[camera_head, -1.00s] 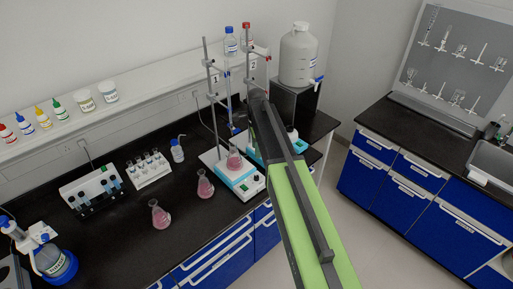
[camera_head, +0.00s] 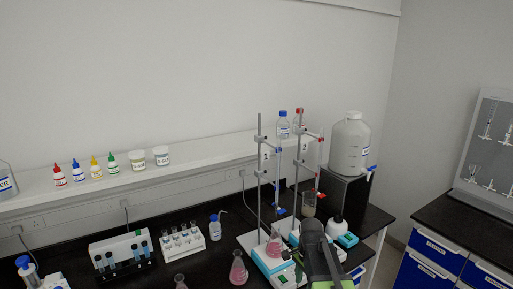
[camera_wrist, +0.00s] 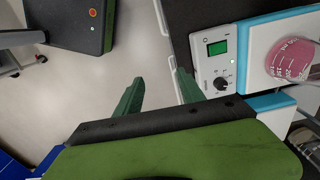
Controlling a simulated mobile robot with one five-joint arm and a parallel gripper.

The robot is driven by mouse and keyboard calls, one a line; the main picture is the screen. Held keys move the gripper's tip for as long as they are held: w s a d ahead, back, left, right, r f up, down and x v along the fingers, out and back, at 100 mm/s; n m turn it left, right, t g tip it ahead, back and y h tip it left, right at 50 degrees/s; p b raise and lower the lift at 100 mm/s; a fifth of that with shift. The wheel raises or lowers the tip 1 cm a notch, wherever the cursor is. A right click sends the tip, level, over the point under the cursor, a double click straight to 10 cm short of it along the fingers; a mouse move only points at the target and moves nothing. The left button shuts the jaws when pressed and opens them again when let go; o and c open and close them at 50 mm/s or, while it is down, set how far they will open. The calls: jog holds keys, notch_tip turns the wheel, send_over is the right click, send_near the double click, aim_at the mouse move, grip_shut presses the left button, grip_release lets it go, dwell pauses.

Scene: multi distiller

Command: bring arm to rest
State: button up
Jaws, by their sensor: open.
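My gripper (camera_wrist: 160,82) shows in the wrist view with its two green fingers apart and nothing between them. Below it are pale floor and the dark bench edge. A stirrer hotplate (camera_wrist: 213,62) with a lit green display is just right of the fingers. A flask of pink liquid (camera_wrist: 291,60) sits on its plate, apart from the fingers. In the head view my arm is low and right of centre, in front of the stands. The pink flask (camera_head: 274,246) stands on the stirrer (camera_head: 262,259) there; my fingertips are not clear in that view.
Two burette stands (camera_head: 259,180) rise behind the stirrers. A pink flask (camera_head: 238,271) and a test-tube rack (camera_head: 183,241) stand left on the black bench. A white carboy (camera_head: 349,146) on a black block is at right. Open floor lies between the benches.

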jog(key=s+f+n, duration=0.1)
jog(key=s+n, duration=0.8)
jog(key=n, duration=0.3)
jog(key=shift+f, duration=0.3)
